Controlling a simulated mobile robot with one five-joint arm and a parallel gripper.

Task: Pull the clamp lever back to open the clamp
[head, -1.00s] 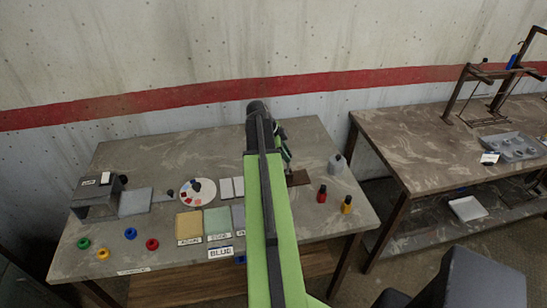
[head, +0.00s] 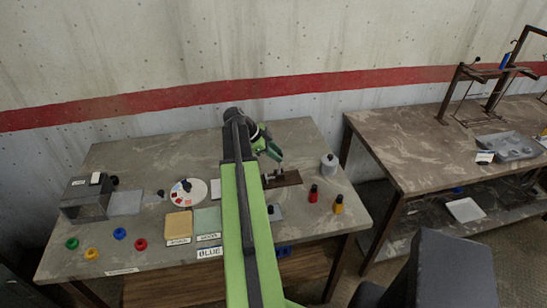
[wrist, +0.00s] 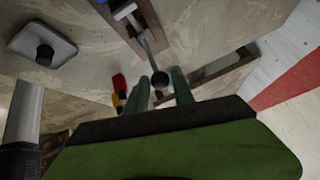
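The clamp sits on a brown base plate (head: 287,178) near the back right of the left table. In the wrist view the plate (wrist: 150,22) is at the top, with the clamp's metal lever (wrist: 147,45) running down from it to a black ball knob (wrist: 160,80). My gripper (head: 279,158) hangs above the base plate in the head view. In the wrist view my gripper (wrist: 160,88) has its two green fingers apart, one on each side of the knob's line, with the knob near the tips. I see no clear contact. My arm hides part of the table.
A red bottle (head: 314,193) and a yellow bottle (head: 338,204) stand right of the clamp, with a grey bottle (head: 328,164) behind. A round palette (head: 188,192) and coloured pads lie left. A second table (head: 410,150) stands at right.

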